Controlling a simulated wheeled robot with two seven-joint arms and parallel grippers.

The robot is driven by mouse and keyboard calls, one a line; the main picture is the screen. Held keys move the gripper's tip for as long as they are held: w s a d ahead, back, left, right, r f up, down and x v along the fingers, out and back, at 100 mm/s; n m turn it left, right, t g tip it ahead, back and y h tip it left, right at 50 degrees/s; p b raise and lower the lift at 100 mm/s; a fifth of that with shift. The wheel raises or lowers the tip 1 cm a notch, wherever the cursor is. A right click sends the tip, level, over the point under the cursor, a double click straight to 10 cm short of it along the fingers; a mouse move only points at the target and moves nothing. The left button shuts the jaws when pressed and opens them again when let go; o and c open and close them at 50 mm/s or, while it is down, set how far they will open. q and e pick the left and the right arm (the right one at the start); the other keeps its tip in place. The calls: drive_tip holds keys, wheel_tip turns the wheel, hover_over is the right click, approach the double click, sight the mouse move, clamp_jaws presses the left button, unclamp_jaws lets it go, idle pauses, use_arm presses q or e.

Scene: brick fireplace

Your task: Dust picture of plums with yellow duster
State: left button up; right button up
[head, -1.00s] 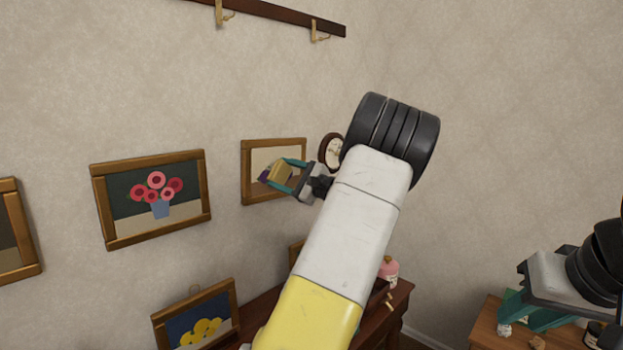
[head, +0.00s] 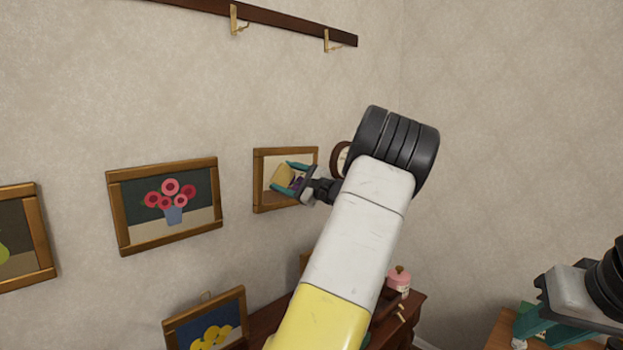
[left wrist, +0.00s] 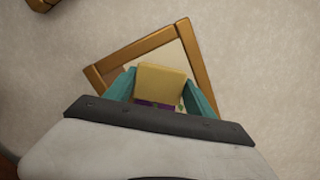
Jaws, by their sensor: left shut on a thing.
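The picture of plums (head: 257,182) hangs on the wall in a wooden frame, mostly covered by my left gripper. In the left wrist view its frame (left wrist: 196,62) appears tilted, and a bit of purple shows below the duster. My left gripper (head: 290,174) is shut on the yellow duster (head: 282,180), in front of the picture. The duster (left wrist: 160,82) sits between the teal fingers in the left wrist view; I cannot tell whether it touches the picture. My right gripper (head: 555,328) is at the lower right, partly cut off; its jaw gap is unclear.
A flower picture (head: 165,205) hangs to the left, and a pear picture (head: 25,240) at the far left. A round frame (head: 338,158) hangs right of the plums. Below, a cabinet (head: 415,312) bears a yellow-fruit picture (head: 207,325) and a pink jar (head: 398,282). A hook rail (head: 285,24) runs above.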

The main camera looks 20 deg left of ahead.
use_arm(q)
drive_tip(key=shift+x, duration=0.85)
drive_tip(key=shift+w+f, duration=0.1)
drive_tip(key=shift+w, duration=0.05)
drive_tip(key=shift+w+d+f, duration=0.1)
drive_tip(key=shift+w+d, duration=0.3)
drive_tip(key=shift+w, duration=0.45)
drive_tip(key=shift+w+d+f, duration=0.1)
drive_tip(key=shift+w+d, duration=0.3)
drive_tip(key=shift+w, duration=0.55)
drive_tip(key=shift+a, duration=0.1)
drive_tip(key=shift+s+a+r, duration=0.1)
drive_tip(key=shift+s+a, duration=0.2)
drive_tip(key=shift+s, duration=0.35)
drive_tip(key=shift+s+a+r, duration=0.1)
drive_tip(key=shift+s+a, duration=0.2)
drive_tip(key=shift+s, duration=0.3)
drive_tip(key=shift+s+a, duration=0.3)
drive_tip(key=shift+s, duration=0.35)
drive_tip(key=shift+s+r+v, duration=0.1)
drive_tip(key=shift+r+v, duration=0.05)
drive_tip(key=shift+v, duration=1.35)
drive_tip(key=shift+s+r+v, duration=0.1)
drive_tip(key=shift+r+v, duration=0.05)
drive_tip(key=shift+v, duration=1.35)
